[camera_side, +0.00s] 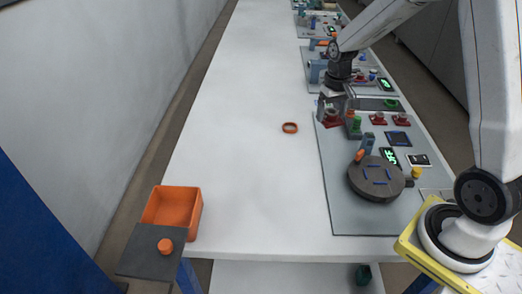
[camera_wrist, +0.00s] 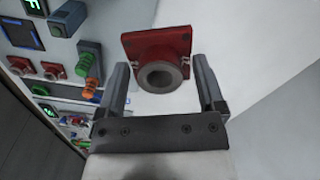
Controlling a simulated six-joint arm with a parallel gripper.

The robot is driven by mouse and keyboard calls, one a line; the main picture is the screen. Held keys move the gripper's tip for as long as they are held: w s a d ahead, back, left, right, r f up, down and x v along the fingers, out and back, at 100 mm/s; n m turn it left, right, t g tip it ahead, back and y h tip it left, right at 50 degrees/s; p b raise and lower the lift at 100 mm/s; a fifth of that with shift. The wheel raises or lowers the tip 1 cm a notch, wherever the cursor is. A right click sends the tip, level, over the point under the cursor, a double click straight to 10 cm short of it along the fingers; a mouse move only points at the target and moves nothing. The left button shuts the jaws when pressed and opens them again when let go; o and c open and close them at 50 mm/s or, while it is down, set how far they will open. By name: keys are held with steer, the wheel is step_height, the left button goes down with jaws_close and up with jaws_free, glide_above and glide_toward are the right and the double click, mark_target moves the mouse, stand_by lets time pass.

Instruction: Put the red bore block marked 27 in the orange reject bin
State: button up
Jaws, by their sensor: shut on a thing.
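In the wrist view, my gripper (camera_wrist: 161,74) is shut on a red bore block (camera_wrist: 142,45), a square red body with a grey round bore. The block also shows in the side view (camera_side: 333,120), low between the fingers; I cannot tell whether it touches the plate. No number can be read on it. The orange reject bin (camera_side: 160,222) stands at the front left of the table, open at the top and apparently empty.
Two more red blocks (camera_side: 377,119) (camera_side: 399,119) sit right of my gripper, with a green part (camera_side: 355,125) close beside it. A dark round turntable (camera_side: 375,180) is nearer the camera.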

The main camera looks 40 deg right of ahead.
steer(key=w+a+f+n, duration=0.1)
steer(key=w+a+n, duration=0.2)
steer(key=w+a, duration=0.6)
steer(key=n, duration=0.8)
glide_above(177, 220)
step_height(177, 220, down, 6)
steer(key=shift+w+f, duration=0.2)
steer(key=shift+f, duration=0.15)
steer(key=shift+f, duration=4.3)
steer(key=shift+s+f, duration=0.1)
steer(key=shift+f, duration=0.6)
